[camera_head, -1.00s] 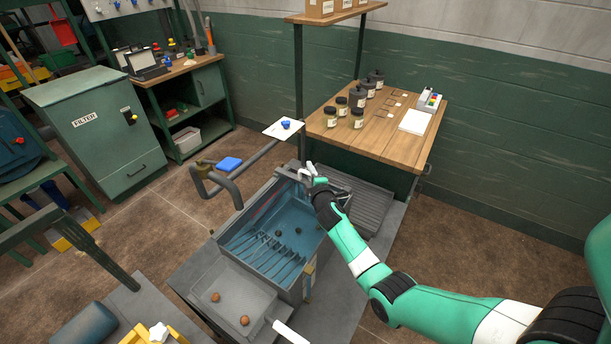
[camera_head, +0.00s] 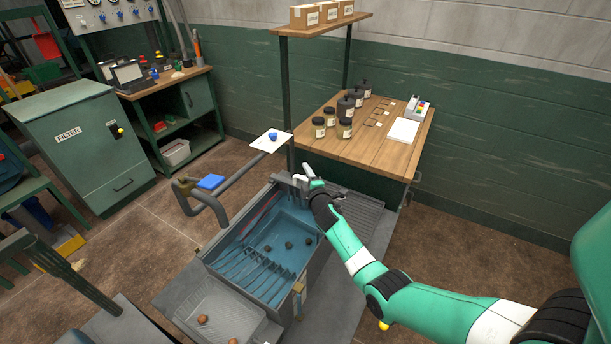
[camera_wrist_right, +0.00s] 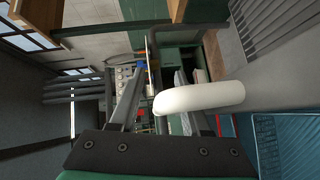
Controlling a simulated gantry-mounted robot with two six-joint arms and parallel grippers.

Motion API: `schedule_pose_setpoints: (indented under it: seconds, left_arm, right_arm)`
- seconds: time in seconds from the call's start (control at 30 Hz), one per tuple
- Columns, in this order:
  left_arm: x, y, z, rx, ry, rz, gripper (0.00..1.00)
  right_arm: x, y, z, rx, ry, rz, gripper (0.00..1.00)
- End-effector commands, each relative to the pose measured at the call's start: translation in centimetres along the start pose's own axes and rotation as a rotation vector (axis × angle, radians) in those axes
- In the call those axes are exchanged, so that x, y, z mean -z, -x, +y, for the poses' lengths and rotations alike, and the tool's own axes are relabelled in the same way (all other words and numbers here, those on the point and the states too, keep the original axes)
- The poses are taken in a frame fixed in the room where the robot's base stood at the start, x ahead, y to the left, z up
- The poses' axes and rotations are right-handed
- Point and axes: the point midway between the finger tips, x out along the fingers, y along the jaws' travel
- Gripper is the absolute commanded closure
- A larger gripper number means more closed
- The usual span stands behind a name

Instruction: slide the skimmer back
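The blue-lined tank (camera_head: 290,222) stands at the centre, with several round brown lumps in it. A grey toothed rack (camera_head: 255,275), perhaps the skimmer, lies across the tank's near part. My right gripper (camera_head: 300,179) is over the tank's far end, by its rim. In the right wrist view, my right gripper (camera_wrist_right: 158,85) has its two fingers apart. A thick white rounded bar (camera_wrist_right: 205,97), perhaps a handle, crosses in front of the right-hand finger. I cannot tell whether it touches the fingers.
A grey tray (camera_head: 220,310) with brown lumps adjoins the tank's near end. A ribbed grey board (camera_head: 355,215) lies to its right. A bent pipe (camera_head: 225,192) stands at its left. A wooden table (camera_head: 375,140) with dark jars is behind. Floor at right is clear.

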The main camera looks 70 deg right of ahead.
Motion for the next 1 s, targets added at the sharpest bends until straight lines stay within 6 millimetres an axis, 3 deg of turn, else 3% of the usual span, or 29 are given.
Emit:
schedule_pose_setpoints:
  seconds: [0.33,0.7,0.83,1.0]
  left_arm:
    - [0.6,-0.6,0.0,0.000,0.000,0.000,0.50]
    - [3.3,-3.5,0.0,0.000,0.000,0.000,0.50]
    - [3.4,-3.7,0.0,0.000,0.000,0.000,0.50]
    - [3.5,-3.8,0.0,0.000,0.000,0.000,0.50]
  right_arm:
    - [0.2,0.9,0.3,-0.001,0.001,0.002,0.53]
    - [0.2,9.0,0.3,0.001,0.001,0.003,0.53]
    - [0.1,10.9,0.1,0.001,0.001,0.002,0.53]
    - [0.1,11.7,0.0,0.000,0.000,0.001,0.53]
